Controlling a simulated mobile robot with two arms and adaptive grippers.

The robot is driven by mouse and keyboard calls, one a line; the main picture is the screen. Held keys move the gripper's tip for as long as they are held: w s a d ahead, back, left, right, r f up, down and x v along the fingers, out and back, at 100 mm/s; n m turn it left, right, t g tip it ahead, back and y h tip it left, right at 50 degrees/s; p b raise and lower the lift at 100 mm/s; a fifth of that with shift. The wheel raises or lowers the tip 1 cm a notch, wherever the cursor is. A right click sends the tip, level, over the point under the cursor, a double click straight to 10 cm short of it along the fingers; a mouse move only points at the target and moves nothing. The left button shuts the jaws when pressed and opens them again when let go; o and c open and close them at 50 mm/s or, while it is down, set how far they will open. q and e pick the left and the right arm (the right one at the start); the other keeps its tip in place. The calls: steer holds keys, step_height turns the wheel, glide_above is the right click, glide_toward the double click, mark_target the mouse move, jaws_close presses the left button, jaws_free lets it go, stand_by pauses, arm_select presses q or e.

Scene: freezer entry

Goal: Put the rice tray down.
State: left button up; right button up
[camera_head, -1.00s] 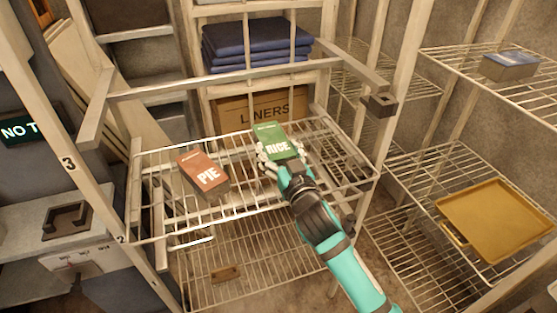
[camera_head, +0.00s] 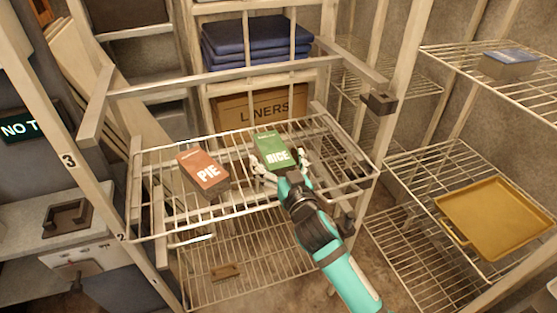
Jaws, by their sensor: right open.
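The green rice tray (camera_head: 270,148) lies on the wire shelf (camera_head: 243,200), to the right of the brown-red pie tray (camera_head: 203,168). My right gripper (camera_head: 279,168) is at the near end of the rice tray, with its fingers spread open on either side of that end. I cannot tell whether a finger still touches the tray. The teal right arm comes in from the lower right. My left gripper is not in view.
A rail (camera_head: 225,77) runs above and behind the shelf. A cardboard LINERS box (camera_head: 265,107) and folded blue cloths (camera_head: 258,42) sit behind. Side racks at the right hold a yellow tray (camera_head: 495,217) and a blue-lidded container (camera_head: 509,65). The shelf's front strip is bare.

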steer(key=shift+r, duration=0.2)
steer(key=b+v, duration=0.1)
steer(key=v, duration=1.1)
stand_by(0.9)
